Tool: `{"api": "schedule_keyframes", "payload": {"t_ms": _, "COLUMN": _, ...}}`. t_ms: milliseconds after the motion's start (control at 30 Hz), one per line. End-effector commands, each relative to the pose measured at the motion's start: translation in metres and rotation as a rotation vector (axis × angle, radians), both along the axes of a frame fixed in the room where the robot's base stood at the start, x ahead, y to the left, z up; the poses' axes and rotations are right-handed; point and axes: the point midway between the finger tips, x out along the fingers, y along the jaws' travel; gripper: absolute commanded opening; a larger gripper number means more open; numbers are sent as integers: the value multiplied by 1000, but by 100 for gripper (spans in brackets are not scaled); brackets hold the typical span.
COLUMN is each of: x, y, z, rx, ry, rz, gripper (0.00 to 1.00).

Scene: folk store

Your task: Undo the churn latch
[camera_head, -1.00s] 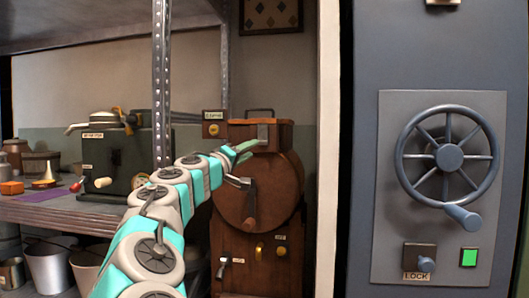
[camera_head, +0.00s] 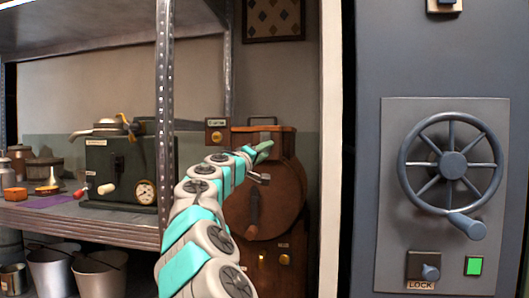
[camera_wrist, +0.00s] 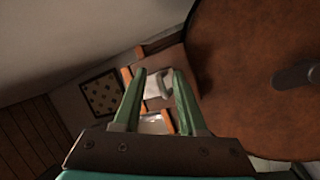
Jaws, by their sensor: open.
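The churn (camera_head: 292,195) is a brown wooden drum with a boxy lid, standing beyond the shelf's right post. A grey metal latch (camera_head: 265,136) sits on the front of its lid. My gripper (camera_head: 268,147) is in front of the lid, just below the latch in the head view. In the wrist view the open green fingers (camera_wrist: 161,72) have the pale metal latch (camera_wrist: 157,84) showing between them. I cannot tell whether they touch it. The round brown drum face (camera_wrist: 250,75) fills the right of the wrist view. The fingers appear empty.
A metal shelf with an upright post (camera_head: 164,115) stands left of my arm, bearing a dark green machine (camera_head: 115,170). A small labelled box (camera_head: 216,131) is beside the churn lid. A grey panel with a handwheel (camera_head: 452,165) is at right.

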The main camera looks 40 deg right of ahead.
Motion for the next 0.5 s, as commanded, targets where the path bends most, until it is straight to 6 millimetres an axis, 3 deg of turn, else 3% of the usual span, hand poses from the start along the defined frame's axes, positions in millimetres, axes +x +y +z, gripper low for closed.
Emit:
{"api": "schedule_keyframes", "payload": {"t_ms": 167, "x": 0, "y": 0, "z": 0, "rx": -1, "ry": 0, "rz": 1, "gripper": 41}}
{"api": "schedule_keyframes", "payload": {"t_ms": 500, "x": 0, "y": 1, "z": 0, "rx": 0, "ry": -1, "rz": 1, "gripper": 4}}
